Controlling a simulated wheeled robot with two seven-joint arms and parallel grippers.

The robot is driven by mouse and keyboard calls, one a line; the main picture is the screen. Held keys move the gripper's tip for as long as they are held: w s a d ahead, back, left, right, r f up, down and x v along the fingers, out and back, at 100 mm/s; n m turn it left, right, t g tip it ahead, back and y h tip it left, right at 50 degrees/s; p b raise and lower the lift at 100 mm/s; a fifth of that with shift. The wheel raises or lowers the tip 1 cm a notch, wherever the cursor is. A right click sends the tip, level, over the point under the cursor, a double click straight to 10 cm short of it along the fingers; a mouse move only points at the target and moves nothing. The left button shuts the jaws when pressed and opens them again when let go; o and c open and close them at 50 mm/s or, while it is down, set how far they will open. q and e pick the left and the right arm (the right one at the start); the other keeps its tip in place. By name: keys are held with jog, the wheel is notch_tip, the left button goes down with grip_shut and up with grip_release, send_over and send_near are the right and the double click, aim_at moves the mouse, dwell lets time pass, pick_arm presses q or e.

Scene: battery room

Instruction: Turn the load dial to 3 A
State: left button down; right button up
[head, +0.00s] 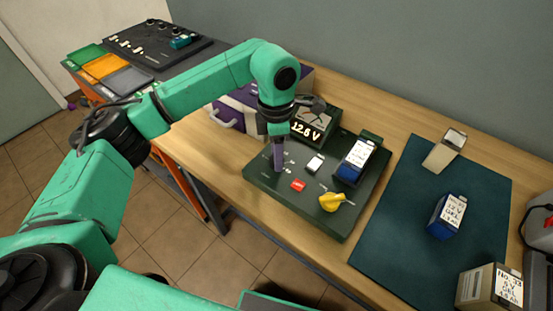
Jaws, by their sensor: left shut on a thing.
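The dark green tester panel (263,178) lies on the wooden bench, with a display box (314,124) reading about 12.6 V at its back. My left gripper (279,167) points down onto the left part of the panel. It is shut on what looks like the load dial, which the fingers hide. Small white marks show on the panel beside the fingertips, too small to read, so I cannot tell the dial's setting. A yellow knob (331,202) sits at the panel's front right, apart from the gripper. My right gripper is not in view.
A red switch (298,185) and a white switch (315,163) are close right of the gripper. A blue battery (355,162) stands on the panel's right. A teal mat (401,215) holds another blue battery (446,217). A purple case (233,112) is behind my arm.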

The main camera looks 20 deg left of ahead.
pick_arm(q)
jog(key=m+b, duration=0.3)
jog(key=m, duration=0.2)
jog(key=shift+m, duration=0.3)
jog(key=m+b, duration=0.1)
jog(key=m, duration=0.2)
jog(key=shift+r+m+y+b, duration=0.15)
jog(key=shift+m+y+b, duration=0.2)
jog(key=shift+m, duration=0.95)
jog(key=shift+c, duration=1.9)
grip_release()
notch_tip(320, 180, up, 5)
jog(key=shift+w+d+f, duration=0.1)
jog(key=shift+d+f, duration=0.05)
notch_tip(320, 180, up, 10)
jog(key=p, duration=0.2)
jog(key=shift+w+d, duration=0.15)
